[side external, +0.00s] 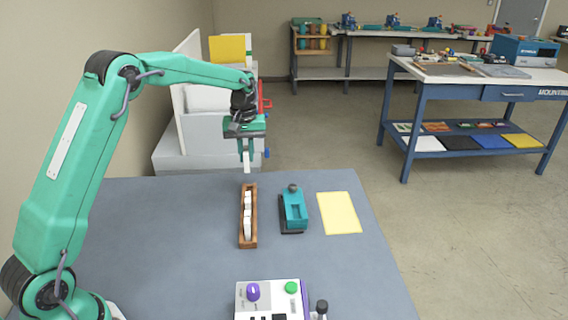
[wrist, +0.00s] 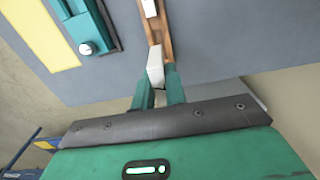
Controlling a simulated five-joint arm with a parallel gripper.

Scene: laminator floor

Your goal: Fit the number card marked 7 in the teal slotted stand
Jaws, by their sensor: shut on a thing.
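My gripper (side external: 246,155) is shut on a small white card (side external: 247,167), held above the back of the table. In the wrist view the white card (wrist: 155,67) sticks out between the fingertips (wrist: 159,83); no number is readable on it. A narrow wooden tray (side external: 242,238) lies just in front of and below my gripper, with white pieces (side external: 248,215) in it. Right of the tray is a teal block (side external: 294,212) with a round knob on a dark base, also in the wrist view (wrist: 80,22). I cannot make out a slot in it.
A pale yellow sheet (side external: 339,213) lies right of the teal block. A control box (side external: 270,300) with a purple knob and green button stands at the table's front. The grey tabletop (side external: 170,235) is clear left of the tray. White panels (side external: 195,100) stand behind my gripper.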

